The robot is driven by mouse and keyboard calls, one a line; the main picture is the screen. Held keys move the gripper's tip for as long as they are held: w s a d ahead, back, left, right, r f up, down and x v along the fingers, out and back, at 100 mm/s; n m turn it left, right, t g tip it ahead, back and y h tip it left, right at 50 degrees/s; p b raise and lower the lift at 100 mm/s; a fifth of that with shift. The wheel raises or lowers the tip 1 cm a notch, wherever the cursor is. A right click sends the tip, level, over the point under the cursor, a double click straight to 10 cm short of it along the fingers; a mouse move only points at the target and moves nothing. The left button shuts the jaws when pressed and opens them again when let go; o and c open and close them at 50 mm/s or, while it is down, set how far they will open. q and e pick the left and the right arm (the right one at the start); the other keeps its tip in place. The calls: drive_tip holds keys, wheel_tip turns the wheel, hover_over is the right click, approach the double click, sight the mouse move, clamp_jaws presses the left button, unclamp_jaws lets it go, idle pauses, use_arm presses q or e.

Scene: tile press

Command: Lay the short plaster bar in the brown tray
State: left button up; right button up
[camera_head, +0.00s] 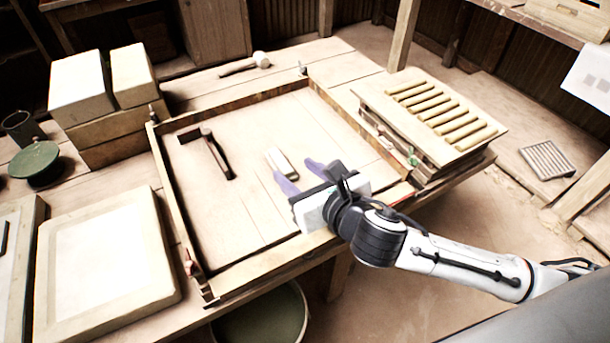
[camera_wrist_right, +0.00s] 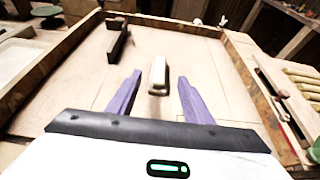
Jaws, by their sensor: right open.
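The short plaster bar (camera_head: 279,161) is a small pale block lying on the flat floor of a large wooden frame with brown walls (camera_head: 168,200). My right gripper (camera_head: 299,175) is open and empty, its purple fingers pointing at the bar from the near side. In the right wrist view the bar (camera_wrist_right: 158,73) shows between the tips of the spread fingers (camera_wrist_right: 160,84); whether they are level with it I cannot tell. I cannot tell whether this frame is the brown tray. My left gripper is not in view.
A dark brown L-shaped piece (camera_head: 216,153) is inside the frame, left of the bar. A board with several yellowish bars (camera_head: 387,103) stands at the right. Pale blocks (camera_head: 80,88) and a slab (camera_head: 105,255) are at the left. A mallet (camera_head: 262,59) lies behind.

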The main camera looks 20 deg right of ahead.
drive_tip(key=shift+v, duration=1.6)
